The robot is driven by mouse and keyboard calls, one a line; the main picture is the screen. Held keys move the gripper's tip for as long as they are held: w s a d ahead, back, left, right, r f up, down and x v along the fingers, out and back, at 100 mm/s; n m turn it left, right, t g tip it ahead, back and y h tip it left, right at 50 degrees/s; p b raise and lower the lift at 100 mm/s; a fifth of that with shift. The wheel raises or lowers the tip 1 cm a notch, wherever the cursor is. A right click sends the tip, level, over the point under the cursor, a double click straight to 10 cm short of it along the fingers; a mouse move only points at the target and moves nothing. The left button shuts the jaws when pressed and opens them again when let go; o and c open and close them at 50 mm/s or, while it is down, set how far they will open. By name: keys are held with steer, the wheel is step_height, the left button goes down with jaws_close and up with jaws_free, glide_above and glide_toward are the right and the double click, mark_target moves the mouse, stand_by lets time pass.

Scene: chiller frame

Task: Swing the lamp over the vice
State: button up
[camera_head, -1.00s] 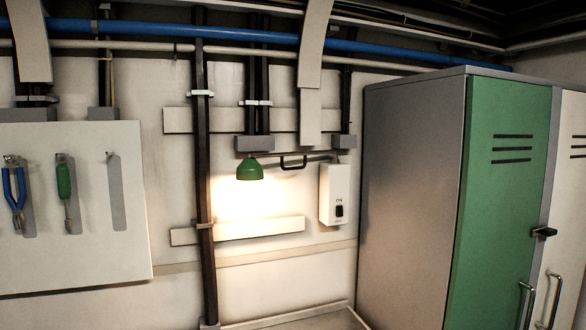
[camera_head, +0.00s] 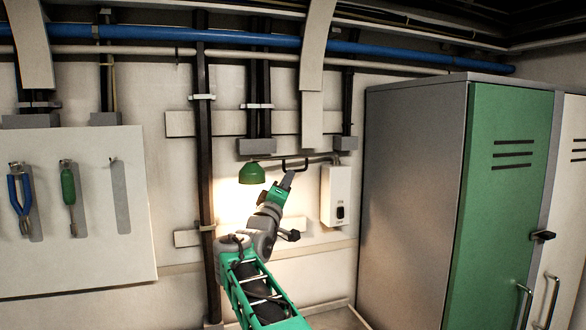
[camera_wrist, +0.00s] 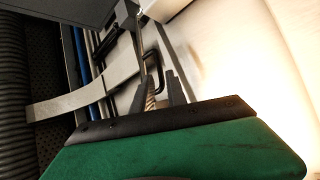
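The lamp has a green shade (camera_head: 251,173) that hangs lit near the wall and throws a warm glow below it. Its thin arm runs right towards a wall bracket, with a black U-shaped handle (camera_head: 296,163) on it. The handle also shows in the wrist view (camera_wrist: 151,62). My gripper (camera_head: 289,180) is raised at the handle, just right of the shade. In the wrist view my two dark fingers (camera_wrist: 161,92) stand apart, with the handle's lower end at or between their tips. I cannot tell whether they touch it. No vice is visible.
A white switch box (camera_head: 336,195) is close right of my gripper. A grey and green locker (camera_head: 412,190) stands at the right. A tool board (camera_head: 75,255) with hanging tools is at the left. A dark vertical post (camera_head: 204,150) stands left of the lamp.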

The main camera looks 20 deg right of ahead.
steer(key=p+x, duration=0.2)
steer(key=x, duration=0.3)
steer(key=shift+w+d, duration=0.1)
jaws_close()
stand_by(1.2)
